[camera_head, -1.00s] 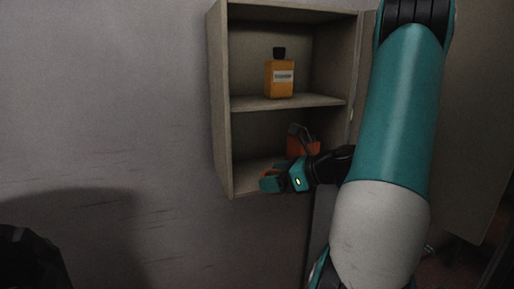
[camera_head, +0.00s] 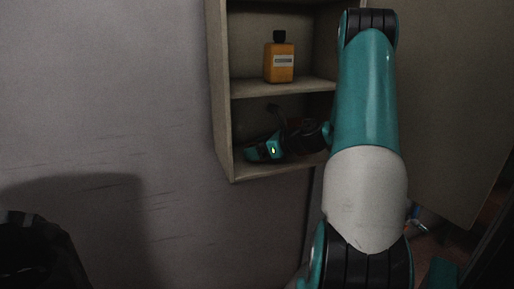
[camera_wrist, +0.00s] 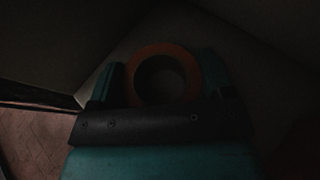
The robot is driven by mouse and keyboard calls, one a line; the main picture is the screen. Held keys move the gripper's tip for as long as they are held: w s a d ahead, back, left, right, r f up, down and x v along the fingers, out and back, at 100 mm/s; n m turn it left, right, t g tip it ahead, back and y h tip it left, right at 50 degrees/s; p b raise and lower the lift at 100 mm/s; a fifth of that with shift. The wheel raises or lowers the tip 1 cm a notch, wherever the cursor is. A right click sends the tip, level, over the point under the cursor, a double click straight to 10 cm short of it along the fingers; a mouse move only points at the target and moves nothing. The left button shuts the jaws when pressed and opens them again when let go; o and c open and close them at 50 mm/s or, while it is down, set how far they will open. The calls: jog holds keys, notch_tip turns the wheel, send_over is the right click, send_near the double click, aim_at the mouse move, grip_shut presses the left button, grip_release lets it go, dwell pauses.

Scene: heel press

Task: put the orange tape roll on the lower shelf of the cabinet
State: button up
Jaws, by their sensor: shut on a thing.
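The orange tape roll (camera_wrist: 162,49) shows in the wrist view as a dark orange ring between the two teal fingers of my gripper (camera_wrist: 160,76), which is shut on it. In the head view my gripper (camera_head: 261,151) is inside the lower compartment of the open cabinet (camera_head: 219,90), close above the lower shelf (camera_head: 245,172). The roll is not clearly visible there, hidden by the gripper. I cannot tell whether the roll touches the shelf.
An orange bottle with a black cap (camera_head: 280,62) stands on the upper shelf (camera_head: 285,88), above my gripper. The cabinet's open door (camera_head: 455,110) is at right, behind my arm. The cabinet's left wall is close to my gripper.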

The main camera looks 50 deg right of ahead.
jog(key=o, duration=0.7)
jog(key=shift+f, duration=0.1)
jog(key=shift+o, duration=0.2)
jog(key=shift+s+d+r, duration=0.1)
jog(key=shift+s+r, duration=0.15)
jog(key=shift+s, duration=0.05)
jog(key=v, duration=0.7)
